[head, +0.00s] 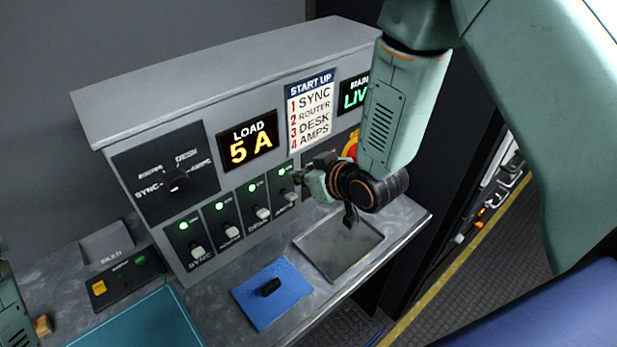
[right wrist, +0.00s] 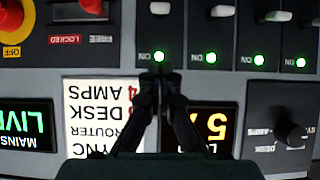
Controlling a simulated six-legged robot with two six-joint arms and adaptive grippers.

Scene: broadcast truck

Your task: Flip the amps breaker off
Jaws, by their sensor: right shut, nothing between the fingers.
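The amps breaker (head: 290,197) is the rightmost of a row of light-coloured levers on the grey panel. Its green light (head: 283,172) is lit. In the right wrist view, which is upside down, the amps lever (right wrist: 160,8) is at the top, with its lit green light (right wrist: 160,56) below. My right gripper (head: 300,178) is shut and empty in front of the panel by the amps breaker. In the wrist view its fingertips (right wrist: 160,78) are beside the amps light, apart from the lever; contact with the panel cannot be told. My left gripper is out of view.
The sync (head: 197,253), router (head: 230,231) and desk (head: 262,213) breakers also have green lights lit. A red and yellow knob (right wrist: 12,20) is near the amps breaker. A grey tray (head: 325,253) and blue mat (head: 262,307) lie on the counter.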

